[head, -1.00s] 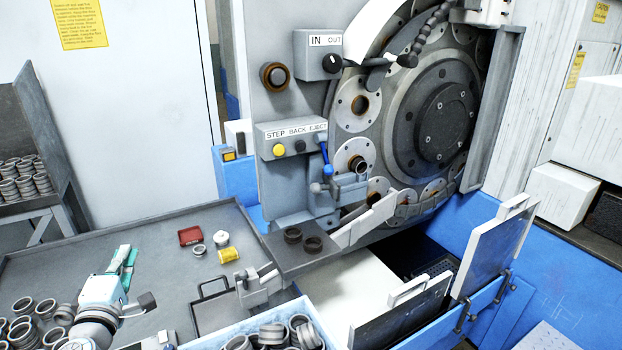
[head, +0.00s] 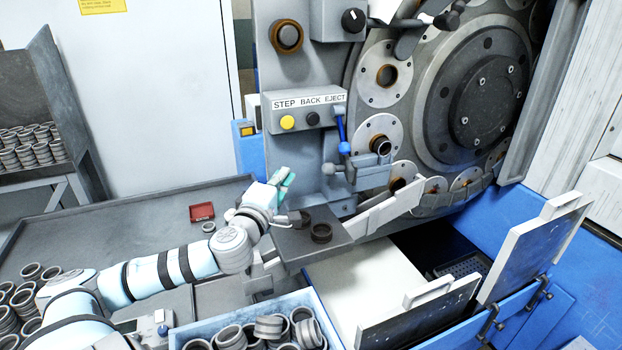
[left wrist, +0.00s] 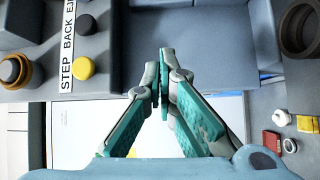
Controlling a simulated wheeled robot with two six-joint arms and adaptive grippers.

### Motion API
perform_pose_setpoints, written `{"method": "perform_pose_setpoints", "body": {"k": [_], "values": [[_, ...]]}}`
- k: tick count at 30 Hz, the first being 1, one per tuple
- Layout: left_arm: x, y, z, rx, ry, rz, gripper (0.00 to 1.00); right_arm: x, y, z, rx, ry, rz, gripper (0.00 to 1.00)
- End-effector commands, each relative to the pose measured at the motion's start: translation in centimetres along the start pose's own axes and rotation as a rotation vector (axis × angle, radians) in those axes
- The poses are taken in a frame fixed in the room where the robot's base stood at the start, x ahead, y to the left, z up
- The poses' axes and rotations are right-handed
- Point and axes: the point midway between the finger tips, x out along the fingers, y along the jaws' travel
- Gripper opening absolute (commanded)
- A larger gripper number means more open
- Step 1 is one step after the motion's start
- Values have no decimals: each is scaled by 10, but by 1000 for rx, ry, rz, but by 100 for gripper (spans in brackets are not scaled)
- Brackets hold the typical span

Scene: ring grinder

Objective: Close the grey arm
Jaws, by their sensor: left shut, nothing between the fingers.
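A grey arm (head: 368,174) with a round grey knob (head: 328,169) juts from the front of the machine, below a blue lever (head: 341,135). It lies beside the lower ring seats of the large disc (head: 465,115). My left gripper (head: 284,178) is in front of the machine panel, left of the grey knob and apart from it. Its teal fingers are shut and empty; they also show in the left wrist view (left wrist: 160,72). The grey arm cannot be made out in the left wrist view. My right gripper is not in view.
A panel labelled STEP BACK EJECT (head: 305,110) is above my left gripper. A grey shelf (head: 310,252) with dark rings sits below it. A blue bin (head: 325,310) of rings stands in front. A red box (head: 202,212) lies on the table.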

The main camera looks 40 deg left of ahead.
Motion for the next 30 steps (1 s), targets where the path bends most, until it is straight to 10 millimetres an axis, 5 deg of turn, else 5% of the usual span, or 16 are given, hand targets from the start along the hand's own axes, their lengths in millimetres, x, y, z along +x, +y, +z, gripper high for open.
{"method": "perform_pose_setpoints", "body": {"k": [1, 7, 18, 24, 30], "values": [[2, -10, 2, 2, -2, 5, 0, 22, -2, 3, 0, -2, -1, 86], [10, -9, 0, 6, 5, -3, 0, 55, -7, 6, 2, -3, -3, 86], [86, 1, -2, -3, 7, -6, 0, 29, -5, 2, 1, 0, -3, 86], [72, -1, 28, 5, 3, -6, 0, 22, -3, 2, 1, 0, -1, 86], [69, -2, 35, 7, 6, -7, 0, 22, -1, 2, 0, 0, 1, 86]]}}
